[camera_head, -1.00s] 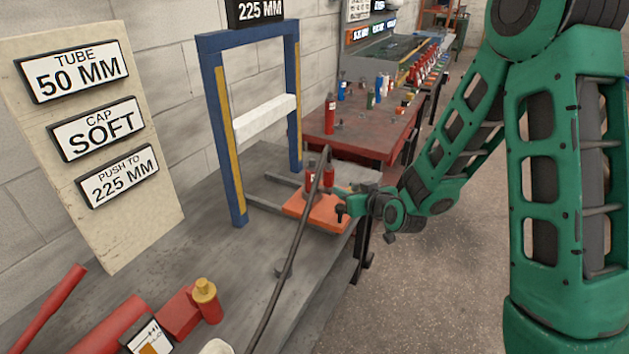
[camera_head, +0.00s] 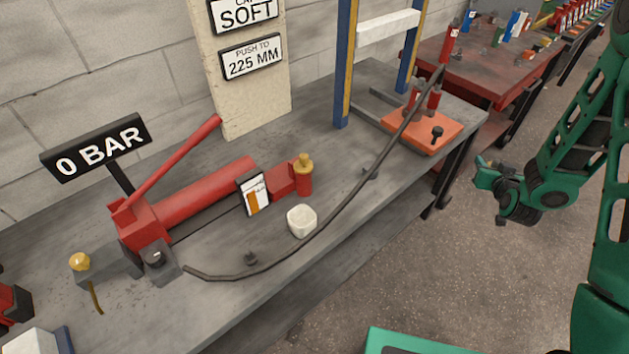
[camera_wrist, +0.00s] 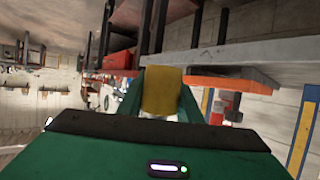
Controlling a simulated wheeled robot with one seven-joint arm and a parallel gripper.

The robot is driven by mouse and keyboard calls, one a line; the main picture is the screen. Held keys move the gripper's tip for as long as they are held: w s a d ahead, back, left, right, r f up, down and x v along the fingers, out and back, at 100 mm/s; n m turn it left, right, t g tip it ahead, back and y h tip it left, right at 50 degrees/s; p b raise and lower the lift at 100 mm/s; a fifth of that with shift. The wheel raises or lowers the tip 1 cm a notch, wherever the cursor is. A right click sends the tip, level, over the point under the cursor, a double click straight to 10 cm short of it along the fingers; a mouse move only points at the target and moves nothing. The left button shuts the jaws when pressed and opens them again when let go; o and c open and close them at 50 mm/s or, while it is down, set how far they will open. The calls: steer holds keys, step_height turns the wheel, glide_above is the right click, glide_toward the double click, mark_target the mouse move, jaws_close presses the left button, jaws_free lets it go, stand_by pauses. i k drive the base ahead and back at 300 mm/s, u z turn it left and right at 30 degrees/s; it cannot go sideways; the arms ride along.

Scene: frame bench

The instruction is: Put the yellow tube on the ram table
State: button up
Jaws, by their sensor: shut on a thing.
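My gripper (camera_head: 482,168) is out over the floor, right of the bench edge in the head view. In the wrist view my gripper (camera_wrist: 162,88) is shut on the yellow tube (camera_wrist: 162,97), which sits between its green fingers. The tube cannot be made out in the head view. An orange plate (camera_head: 446,134) lies on the bench at the foot of the blue press frame (camera_head: 346,70), with red bottle-like pieces (camera_head: 434,98) and a black knob (camera_head: 437,133) on it. I cannot tell for sure whether this plate is the ram table.
The grey bench (camera_head: 335,215) carries a red hand pump (camera_head: 205,192), a white cup (camera_head: 301,221) and a long dark hose (camera_head: 345,205) running to the plate. A red table (camera_head: 490,72) with small bottles stands behind. The floor right of the bench is open.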

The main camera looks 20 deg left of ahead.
mark_target(457, 106)
steer(key=u, duration=0.15)
steer(key=k, duration=0.15)
steer(key=z, duration=1.1)
steer(key=i, duration=2.1)
steer(key=u, duration=0.6)
